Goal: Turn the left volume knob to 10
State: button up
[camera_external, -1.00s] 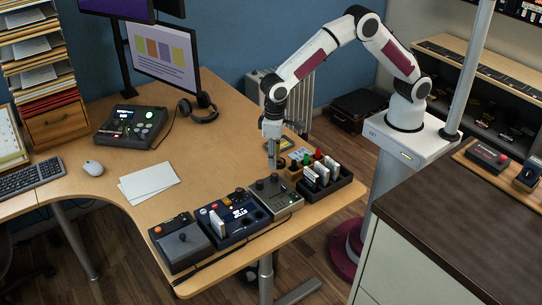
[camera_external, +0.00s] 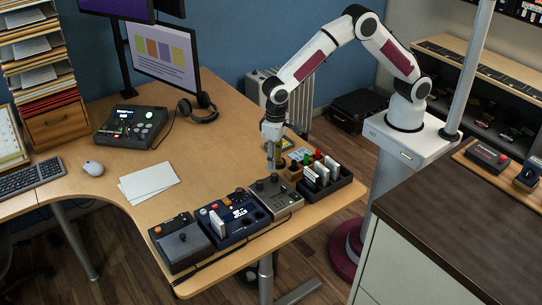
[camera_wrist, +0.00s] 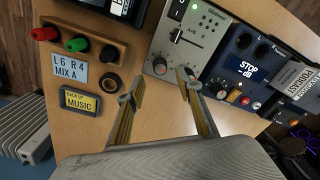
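A grey mixer box (camera_external: 283,203) stands among the devices along the desk's front edge, with dark knobs on its top. I cannot read a number at the knob. My gripper (camera_wrist: 161,84) is open and empty, its two fingers apart just short of the knob in that view. In the external view my gripper (camera_external: 271,163) points down near the back of the grey box, above or beside it; contact cannot be told.
A black rack (camera_external: 328,185) of upright cards stands close on the right. A wooden block with coloured plugs (camera_wrist: 82,60) is nearby.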

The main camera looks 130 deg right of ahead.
aim_at(275, 174)
jog(key=shift+f, duration=3.15)
grip_shut()
